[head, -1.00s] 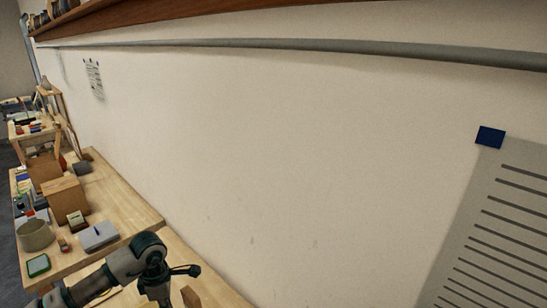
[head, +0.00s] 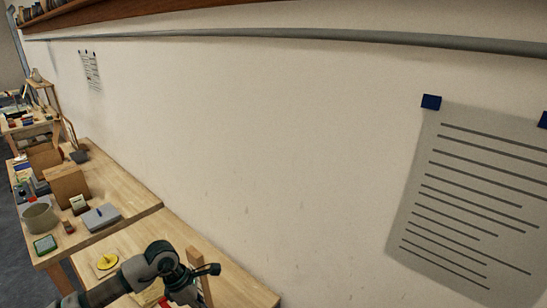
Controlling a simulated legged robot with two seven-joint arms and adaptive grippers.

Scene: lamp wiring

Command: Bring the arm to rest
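My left arm comes in from the bottom left, over the near wooden table (head: 235,287). Its gripper end (head: 190,287) is small and dark at the bottom of the head view, in front of an upright wooden piece (head: 203,267). I cannot make out its fingers well enough to say whether they are open or shut. I see nothing clearly held. A yellow round piece (head: 107,261) on a pale board lies on the table behind the arm. My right arm and gripper are not in view.
The left table carries a cardboard box (head: 67,187), a round pot (head: 39,217), a grey box (head: 101,217) and a green-rimmed tray (head: 45,244). A bare wall with a lined paper sheet (head: 470,190) fills the right. A wooden shelf (head: 130,14) runs along the top.

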